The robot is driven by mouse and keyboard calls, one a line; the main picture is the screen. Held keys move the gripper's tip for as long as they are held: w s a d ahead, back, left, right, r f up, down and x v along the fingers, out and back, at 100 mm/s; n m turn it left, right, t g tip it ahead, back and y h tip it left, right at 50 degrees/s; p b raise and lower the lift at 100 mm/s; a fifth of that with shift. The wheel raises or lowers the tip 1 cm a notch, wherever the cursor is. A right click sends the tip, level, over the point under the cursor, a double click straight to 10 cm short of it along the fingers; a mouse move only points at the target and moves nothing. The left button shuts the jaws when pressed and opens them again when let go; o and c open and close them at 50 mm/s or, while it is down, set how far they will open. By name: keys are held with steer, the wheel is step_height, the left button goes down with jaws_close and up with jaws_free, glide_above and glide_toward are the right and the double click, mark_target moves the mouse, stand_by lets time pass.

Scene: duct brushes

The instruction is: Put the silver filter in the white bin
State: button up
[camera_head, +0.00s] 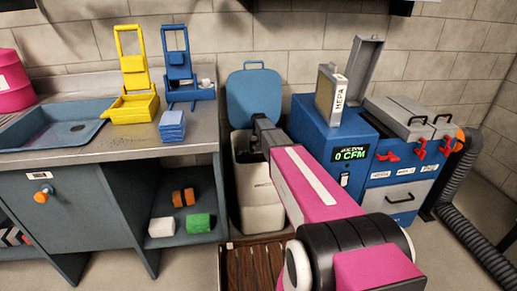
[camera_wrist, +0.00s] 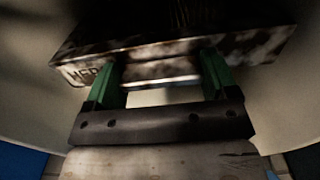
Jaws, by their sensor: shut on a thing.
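The white bin (camera_head: 262,214) stands on the floor between the counter and the blue machine, with its blue lid (camera_head: 254,97) swung up. My arm reaches over the bin, and in the head view its end hides most of the opening. In the wrist view my gripper (camera_wrist: 165,76) is shut on a flat box-shaped filter (camera_wrist: 185,45). The filter looks dark and blotchy in shadow, with a partly readable "HEP" label. Pale walls surround it, apparently the bin's inside. The held filter is hidden in the head view.
Another filter marked HEPA (camera_head: 327,96) stands upright on the blue machine (camera_head: 328,150), beside its raised grey cover. The counter (camera_head: 105,147) holds yellow and blue frames and blue pads. A grey hose (camera_head: 465,215) runs at the right. Coloured blocks lie on the shelf below the counter.

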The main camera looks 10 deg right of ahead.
steer(key=o, duration=1.4)
steer(key=shift+o, duration=0.2)
steer(key=shift+r, duration=0.1)
step_height(320, 180, up, 16)
